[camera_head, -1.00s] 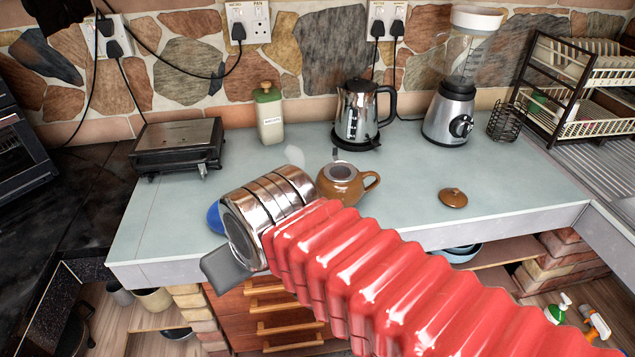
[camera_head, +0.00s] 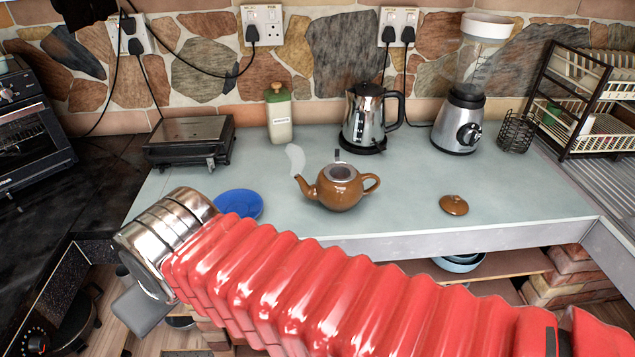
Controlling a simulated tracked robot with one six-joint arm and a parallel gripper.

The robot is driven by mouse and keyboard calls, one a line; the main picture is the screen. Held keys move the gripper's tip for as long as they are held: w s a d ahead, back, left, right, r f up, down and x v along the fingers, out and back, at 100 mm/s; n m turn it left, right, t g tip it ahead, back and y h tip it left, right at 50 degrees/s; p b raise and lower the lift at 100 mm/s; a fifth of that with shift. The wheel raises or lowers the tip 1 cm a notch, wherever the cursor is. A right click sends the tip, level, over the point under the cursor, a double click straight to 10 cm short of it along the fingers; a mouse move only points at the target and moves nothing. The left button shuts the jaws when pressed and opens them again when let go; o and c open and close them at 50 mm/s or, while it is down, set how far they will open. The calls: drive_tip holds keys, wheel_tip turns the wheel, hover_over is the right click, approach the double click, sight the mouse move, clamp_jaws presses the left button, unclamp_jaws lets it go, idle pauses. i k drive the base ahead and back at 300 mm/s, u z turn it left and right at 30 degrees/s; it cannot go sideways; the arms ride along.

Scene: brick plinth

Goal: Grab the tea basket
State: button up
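A brown teapot (camera_head: 337,194) stands without its lid on the pale counter, spout to the left, handle to the right. A grey ring in its open mouth (camera_head: 341,172) looks like the rim of the tea basket. A small dark tab stands up at the back of the mouth. The inside of the basket is hidden. The brown lid (camera_head: 454,205) lies apart on the counter to the right. My gripper (camera_head: 143,306) is at the lower left, beyond my metal wrist, well away from the teapot. Only a grey part of it shows, so its opening is hidden.
A blue dish (camera_head: 239,204) lies between my wrist and the teapot. A jar (camera_head: 278,113), a steel kettle (camera_head: 364,118), a blender (camera_head: 463,105) and a grill (camera_head: 189,142) stand behind. A pale curved shape (camera_head: 295,159) is near the spout.

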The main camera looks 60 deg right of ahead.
sight(337, 172)
drive_tip(key=u, duration=0.8)
drive_tip(key=k, duration=1.25)
drive_tip(key=z, duration=0.9)
drive_tip(key=i, duration=0.35)
drive_tip(key=u, duration=0.05)
